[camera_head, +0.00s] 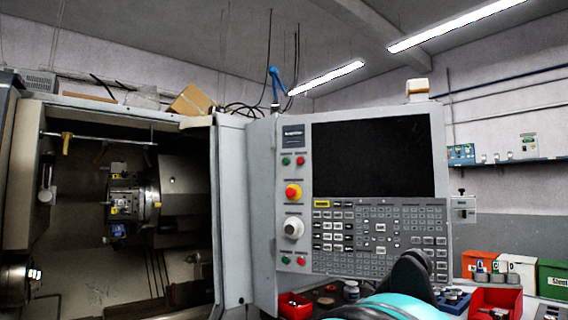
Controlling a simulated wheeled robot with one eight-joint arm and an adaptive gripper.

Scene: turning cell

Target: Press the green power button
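The control panel (345,205) of the lathe stands in the middle, with a dark screen (373,155) and a grey keypad. A small green button (286,161) sits on its left strip, just left of a red button (300,161). A second green button (285,260) sits lower on the same strip, beside another red button (301,261). The labels are too small to read, so I cannot tell which green one is for power. A teal and black part of my arm shows at the bottom, in front of the panel's lower right; my gripper's fingertips do not show.
A red and yellow emergency stop (293,193) and a grey knob (293,228) lie between the green buttons. The lathe's open chamber (110,220) is at left. Red bins (295,303) and jars (352,290) stand below the panel, with more bins (482,263) at right.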

